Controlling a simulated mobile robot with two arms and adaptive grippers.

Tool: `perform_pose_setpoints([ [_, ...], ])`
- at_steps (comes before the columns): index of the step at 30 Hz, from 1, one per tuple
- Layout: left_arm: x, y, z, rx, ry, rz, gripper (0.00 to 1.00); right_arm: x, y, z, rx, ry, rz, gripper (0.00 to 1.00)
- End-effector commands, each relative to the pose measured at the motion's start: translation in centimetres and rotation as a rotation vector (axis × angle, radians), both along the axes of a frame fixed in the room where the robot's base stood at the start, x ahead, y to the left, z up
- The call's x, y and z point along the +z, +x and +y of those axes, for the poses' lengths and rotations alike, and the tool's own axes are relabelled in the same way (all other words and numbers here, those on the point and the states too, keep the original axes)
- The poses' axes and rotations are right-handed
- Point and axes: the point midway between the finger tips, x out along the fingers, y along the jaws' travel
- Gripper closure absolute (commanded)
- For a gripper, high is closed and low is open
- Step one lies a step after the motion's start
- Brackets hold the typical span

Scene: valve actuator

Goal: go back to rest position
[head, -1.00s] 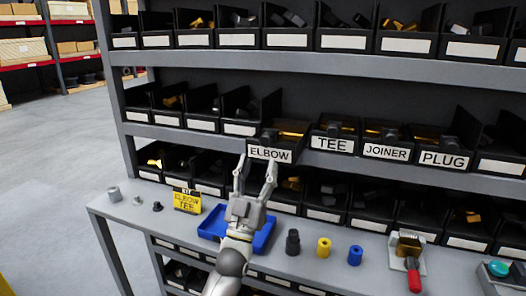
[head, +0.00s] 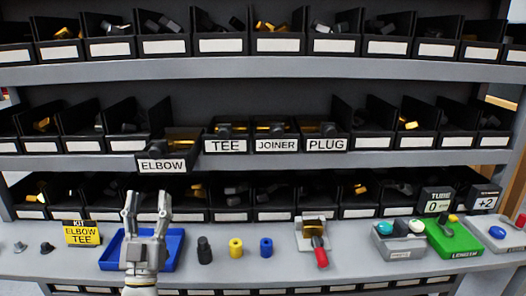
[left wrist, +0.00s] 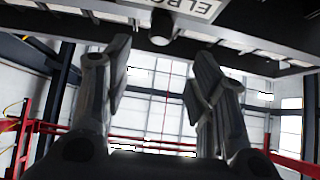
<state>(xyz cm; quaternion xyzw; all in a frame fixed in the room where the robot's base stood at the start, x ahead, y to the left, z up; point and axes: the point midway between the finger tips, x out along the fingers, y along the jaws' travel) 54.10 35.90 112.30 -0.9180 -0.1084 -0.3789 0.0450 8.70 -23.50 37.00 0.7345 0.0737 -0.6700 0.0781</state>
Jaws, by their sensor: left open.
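My left gripper (head: 147,208) is open and empty, fingers pointing up, in front of the blue tray (head: 176,250) on the workbench. In the left wrist view its two fingers (left wrist: 160,85) stand apart with nothing between them. The ELBOW bin (head: 163,165) sticks out from the middle shelf, above and beyond the gripper. Its label also shows upside down at the top of the left wrist view (left wrist: 198,8). My right gripper is in neither view.
The yellow KIT sign (head: 82,233) reads ELBOW TEE. Black (head: 204,250), yellow (head: 236,247) and blue (head: 266,247) cylinders stand right of the tray. Farther right are a red-handled fixture (head: 315,238) and a green LENGTH device (head: 452,238). TEE, JOINER and PLUG bins line the middle shelf.

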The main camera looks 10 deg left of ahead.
Motion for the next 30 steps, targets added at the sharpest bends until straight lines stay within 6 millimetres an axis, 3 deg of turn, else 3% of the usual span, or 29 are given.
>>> perform_pose_setpoints([
  [5, -2.1, 0.8, -1.2, -0.03, -0.005, 0.119, 0.48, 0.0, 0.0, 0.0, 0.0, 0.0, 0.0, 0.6],
  [11, -8.4, 1.6, -4.5, -0.1, -0.017, 0.442, 0.48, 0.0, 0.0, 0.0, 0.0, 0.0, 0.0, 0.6],
  [17, -15.6, -0.1, -7.9, -0.158, -0.029, 0.79, 0.48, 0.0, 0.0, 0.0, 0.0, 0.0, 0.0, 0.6],
  [23, -22.6, -4.7, -10.9, -0.197, -0.037, 1.138, 0.48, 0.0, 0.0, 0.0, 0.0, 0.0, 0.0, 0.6],
  [30, -29.1, -13.3, -13.5, -0.221, -0.046, 1.548, 0.48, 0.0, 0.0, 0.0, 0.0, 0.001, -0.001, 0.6],
])
